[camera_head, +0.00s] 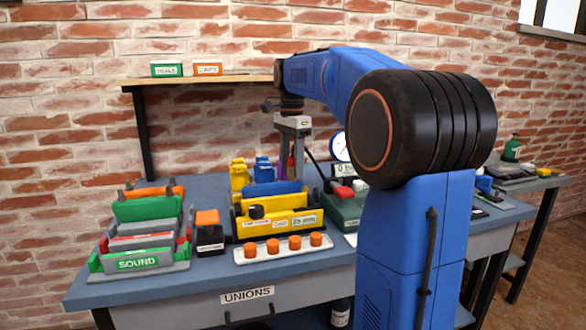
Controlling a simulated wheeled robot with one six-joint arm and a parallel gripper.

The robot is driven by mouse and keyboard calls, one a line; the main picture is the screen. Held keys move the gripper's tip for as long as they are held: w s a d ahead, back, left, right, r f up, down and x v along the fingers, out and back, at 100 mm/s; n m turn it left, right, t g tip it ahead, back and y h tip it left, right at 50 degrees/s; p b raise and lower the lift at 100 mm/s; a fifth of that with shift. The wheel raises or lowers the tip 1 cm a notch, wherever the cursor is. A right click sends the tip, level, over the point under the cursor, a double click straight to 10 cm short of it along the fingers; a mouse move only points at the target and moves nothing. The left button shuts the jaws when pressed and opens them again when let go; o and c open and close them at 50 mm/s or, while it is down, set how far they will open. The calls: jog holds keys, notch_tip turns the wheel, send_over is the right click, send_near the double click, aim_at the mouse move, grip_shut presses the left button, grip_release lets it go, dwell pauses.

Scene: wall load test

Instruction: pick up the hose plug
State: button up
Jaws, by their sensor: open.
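I cannot tell for sure which thing is the hose plug. Several orange round pieces (273,246) stand in a row on a white tray (243,256) at the bench's front. A black round piece (257,212) sits on a yellow labelled fixture (272,224) behind them. My gripper (290,172) points down above the back of the bench, behind and above the blue and yellow fixtures. It is open. A narrow purple thing (283,165) shows by its fingers, and I cannot tell whether they touch. The fingertips are partly hidden.
A green fixture marked SOUND (139,263) stands at left, with a black box with an orange top (208,236) beside it. A green box with a red button (343,192) and a gauge (340,147) stand at right. A shelf (190,80) runs along the brick wall.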

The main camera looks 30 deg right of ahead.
jog(key=shift+f, duration=0.35)
jog(key=shift+c, duration=0.2)
grip_shut()
jog(key=shift+r, duration=0.15)
notch_tip(320, 180, up, 10)
jog(key=shift+f, duration=0.1)
